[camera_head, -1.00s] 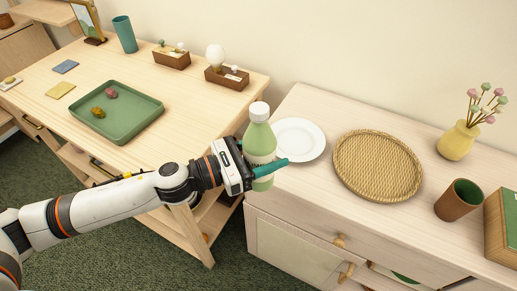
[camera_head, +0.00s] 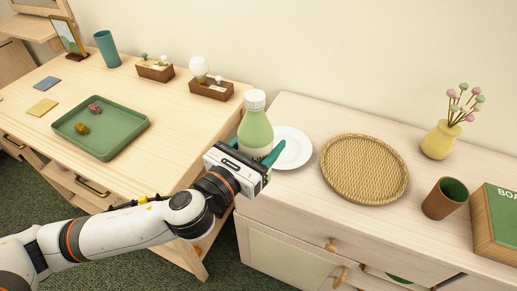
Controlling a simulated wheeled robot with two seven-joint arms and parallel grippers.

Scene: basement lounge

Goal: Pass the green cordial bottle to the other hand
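The green cordial bottle (camera_head: 256,130) has a pale green body, a white cap and a light label. It is upright near the left end of the cabinet, in front of the white plate. My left gripper (camera_head: 256,154) reaches in from the lower left, with its teal fingers on either side of the bottle, shut on its body. The gripper hides the bottle's lower part and base, so its clearance above the cabinet top cannot be seen. My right gripper is not in view.
The cabinet top (camera_head: 309,216) carries a white plate (camera_head: 293,147), a woven tray (camera_head: 365,168), a brown cup (camera_head: 445,198), a yellow vase (camera_head: 440,140) and a green box (camera_head: 497,222). The desk at left holds a green tray (camera_head: 135,131) and small boxes.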

